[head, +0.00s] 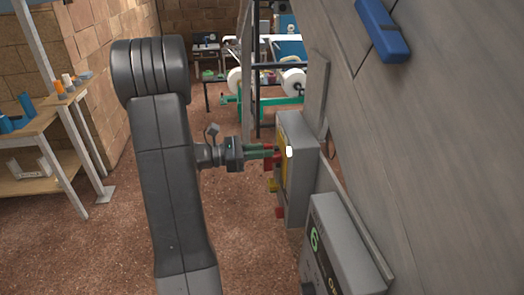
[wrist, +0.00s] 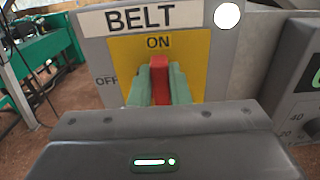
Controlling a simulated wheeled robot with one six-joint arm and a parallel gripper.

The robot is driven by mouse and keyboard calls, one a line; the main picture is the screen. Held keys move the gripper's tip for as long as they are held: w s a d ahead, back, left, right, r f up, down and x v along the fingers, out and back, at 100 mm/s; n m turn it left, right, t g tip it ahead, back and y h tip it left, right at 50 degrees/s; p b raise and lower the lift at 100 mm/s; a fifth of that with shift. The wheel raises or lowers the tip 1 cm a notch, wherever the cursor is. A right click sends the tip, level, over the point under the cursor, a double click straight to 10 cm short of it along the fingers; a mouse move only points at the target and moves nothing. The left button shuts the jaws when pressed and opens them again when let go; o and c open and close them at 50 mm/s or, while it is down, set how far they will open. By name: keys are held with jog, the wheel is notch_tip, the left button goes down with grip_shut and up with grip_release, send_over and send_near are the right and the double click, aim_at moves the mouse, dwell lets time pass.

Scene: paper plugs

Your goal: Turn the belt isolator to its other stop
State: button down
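The belt isolator is a grey box (head: 299,165) on the grey panel, seen edge-on in the head view. In the wrist view its yellow plate (wrist: 195,65) lies under a BELT label (wrist: 140,17), with ON at the top and OFF at the left. Its red handle (wrist: 159,68) stands upright, pointing at ON. My gripper (head: 272,151) reaches the box from the left. In the wrist view its green fingers (wrist: 160,88) lie on both sides of the handle, with no clear gap. The handle's lower part is hidden by my gripper.
A second grey box (head: 345,245) with a green 6 sits nearer, below right of the isolator. A blue handle (head: 382,30) is high on the panel. A white round lamp (wrist: 227,15) is at the isolator's upper right. A wooden bench (head: 35,150) stands left; open floor lies between.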

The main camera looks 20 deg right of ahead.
jog(key=shift+w+r+n+p, duration=0.1)
jog(key=shift+n+p, duration=0.2)
jog(key=shift+p, duration=0.3)
jog(key=n+p, duration=0.3)
jog(key=w+n+p, duration=0.1)
jog(key=n+p, duration=0.2)
jog(key=shift+w+d+f+p, duration=0.15)
jog(key=shift+w+f+p, duration=0.05)
jog(key=shift+p, duration=0.2)
jog(key=n, duration=0.3)
jog(key=f+n, duration=0.1)
jog(key=n, duration=0.3)
jog(key=w+f+n, duration=0.1)
jog(key=n, duration=0.3)
jog(key=shift+d+f, duration=0.15)
jog(key=shift+f, duration=0.1)
jog(key=shift+n, duration=0.3)
jog(key=c, duration=1.4)
grip_release()
